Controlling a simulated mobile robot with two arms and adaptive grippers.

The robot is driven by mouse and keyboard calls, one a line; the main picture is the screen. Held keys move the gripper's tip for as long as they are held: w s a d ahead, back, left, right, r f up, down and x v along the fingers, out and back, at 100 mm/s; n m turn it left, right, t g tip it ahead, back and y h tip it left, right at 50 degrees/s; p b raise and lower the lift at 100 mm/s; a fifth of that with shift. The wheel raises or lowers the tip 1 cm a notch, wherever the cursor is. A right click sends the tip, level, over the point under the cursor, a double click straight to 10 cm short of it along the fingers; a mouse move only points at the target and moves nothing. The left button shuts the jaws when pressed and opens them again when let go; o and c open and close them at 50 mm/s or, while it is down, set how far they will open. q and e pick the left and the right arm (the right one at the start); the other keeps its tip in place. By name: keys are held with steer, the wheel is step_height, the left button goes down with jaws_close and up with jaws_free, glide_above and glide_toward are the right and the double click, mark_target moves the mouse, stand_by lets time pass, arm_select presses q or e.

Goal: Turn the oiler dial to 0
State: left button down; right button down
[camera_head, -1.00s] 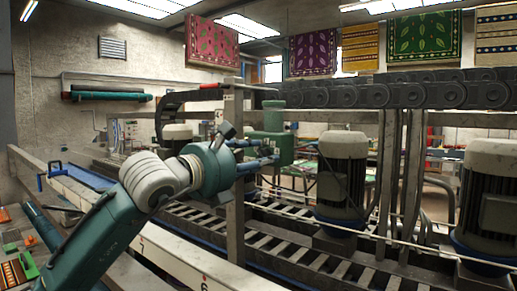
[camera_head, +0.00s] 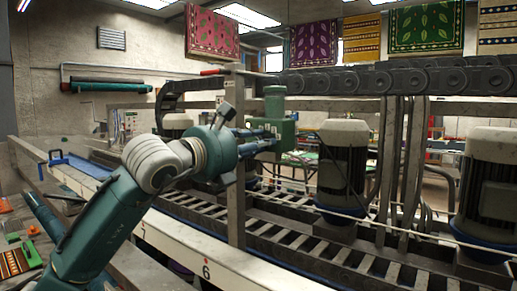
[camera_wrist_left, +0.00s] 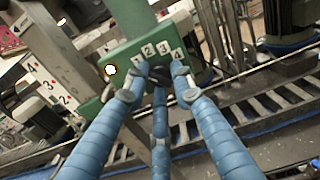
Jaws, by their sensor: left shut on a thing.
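The oiler (camera_head: 285,133) is a green box with a cylinder on top, mounted by the machine's upright post. In the left wrist view the oiler's green plate (camera_wrist_left: 121,62) has white number tags 1, 2, 3 and 4 in a row. A dark dial (camera_wrist_left: 159,73) sits just below the tags, partly hidden by the fingers. My left gripper (camera_head: 272,136) reaches the oiler from the left. In the left wrist view its blue fingers (camera_wrist_left: 158,78) are closed in around the dial. A 0 tag and the dial's exact pointing cannot be made out. My right gripper is not in view.
The metal post (camera_head: 236,160) stands close beside my left wrist. Large motors (camera_head: 341,172) stand to the right along the slatted conveyor (camera_head: 290,235). A chain runs above. A bench with tools lies at the lower left.

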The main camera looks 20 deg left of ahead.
arm_select(q)
steer(key=shift+d+f+n+b, duration=0.1)
steer(key=shift+f+n+b, duration=0.1)
steer(key=shift+n+b, duration=1.4)
steer(key=shift+d+f+n+b, duration=0.1)
steer(key=shift+f+n+b, duration=0.05)
steer(key=shift+n+b, duration=1.45)
steer(key=c, duration=1.5)
jaws_free()
steer(key=shift+a+r, duration=0.1)
steer(key=shift+o, duration=0.2)
steer(key=shift+r, duration=0.1)
steer(key=shift+s, duration=0.15)
steer(key=v, duration=1.1)
steer(key=shift+s, duration=0.4)
